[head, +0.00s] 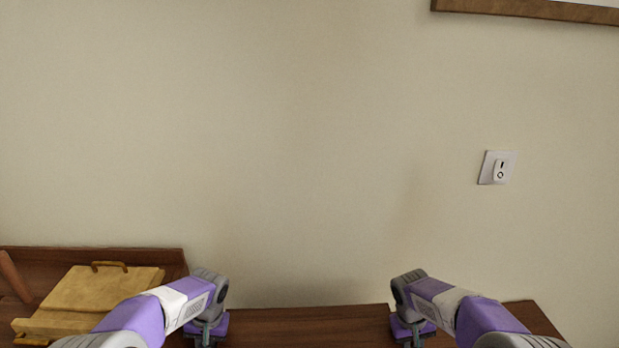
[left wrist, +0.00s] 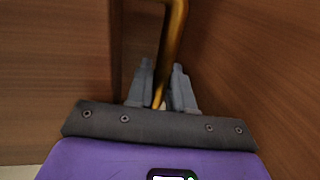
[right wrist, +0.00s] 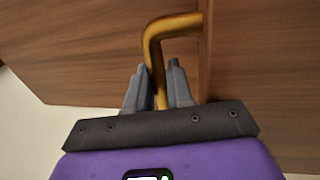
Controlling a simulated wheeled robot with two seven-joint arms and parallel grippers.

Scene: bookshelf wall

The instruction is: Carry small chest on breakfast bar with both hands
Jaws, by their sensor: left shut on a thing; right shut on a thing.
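My left gripper (left wrist: 163,72) is shut on a brass-coloured bar handle (left wrist: 176,28) in the left wrist view, with brown wood behind it. My right gripper (right wrist: 158,72) is shut on a similar bent brass handle (right wrist: 172,24) in the right wrist view, also against brown wood. I take these as the small chest's two handles. In the head view the left gripper (head: 208,338) and right gripper (head: 412,338) are at the bottom edge, fingertips out of sight. A brown wooden surface (head: 305,328) spans between them; whether it is the chest or furniture, I cannot tell.
At the lower left, a pale yellow wooden object (head: 100,287) with a small handle lies against a brown raised edge (head: 150,255). A plain beige wall (head: 300,150) fills the background, with a white switch (head: 497,168) and a framed picture's corner (head: 530,10) at the right.

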